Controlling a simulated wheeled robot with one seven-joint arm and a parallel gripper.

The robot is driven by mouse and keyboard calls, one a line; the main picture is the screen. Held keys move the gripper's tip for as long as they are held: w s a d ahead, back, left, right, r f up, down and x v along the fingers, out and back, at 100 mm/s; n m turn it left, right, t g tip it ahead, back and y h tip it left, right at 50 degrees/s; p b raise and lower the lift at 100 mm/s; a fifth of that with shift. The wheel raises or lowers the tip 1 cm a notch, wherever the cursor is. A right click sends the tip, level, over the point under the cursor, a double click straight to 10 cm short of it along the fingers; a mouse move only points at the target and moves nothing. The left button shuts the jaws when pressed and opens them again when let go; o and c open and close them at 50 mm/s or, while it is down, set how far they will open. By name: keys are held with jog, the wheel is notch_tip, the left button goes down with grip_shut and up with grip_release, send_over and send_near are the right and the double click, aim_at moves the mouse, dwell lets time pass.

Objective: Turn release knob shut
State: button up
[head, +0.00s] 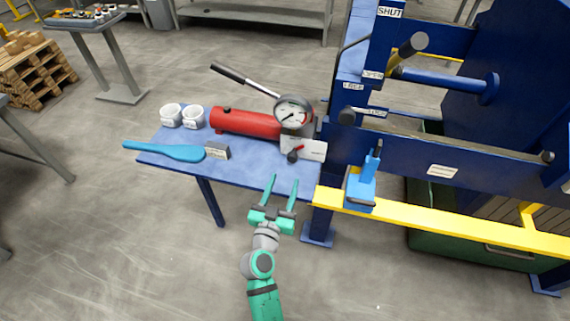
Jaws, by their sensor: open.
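The release knob (294,156) is small, dark and reddish. It sits at the right end of the red pump cylinder (240,123), below the round pressure gauge (293,111) and beside a white label plate (313,149). The label's text is too small to read, and the knob's turn position cannot be told. My gripper (285,179) has green fingers spread apart, empty, pointing toward the knob. In the picture it is just below the knob, over the front edge of the blue table (255,170). The gap in depth is hard to judge.
The pump's lever (245,80) slants up to the left. Two white cups (182,115), a blue paddle (165,150) and a small grey block (217,151) lie left. Right are the blue press frame, a yellow rail (450,220) and a blue clamp-like part (361,185).

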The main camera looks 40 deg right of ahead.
aim_at(292, 160)
jog(key=x, duration=0.8)
jog(key=shift+w+d, duration=0.25)
jog(key=shift+d, duration=0.05)
jog(key=c, duration=1)
jog(key=shift+c, duration=0.2)
jog(key=shift+n, duration=0.4)
jog(key=n, duration=0.3)
jog(key=shift+n, duration=0.3)
jog(key=shift+s+n, duration=0.15)
jog(key=shift+n, duration=2.05)
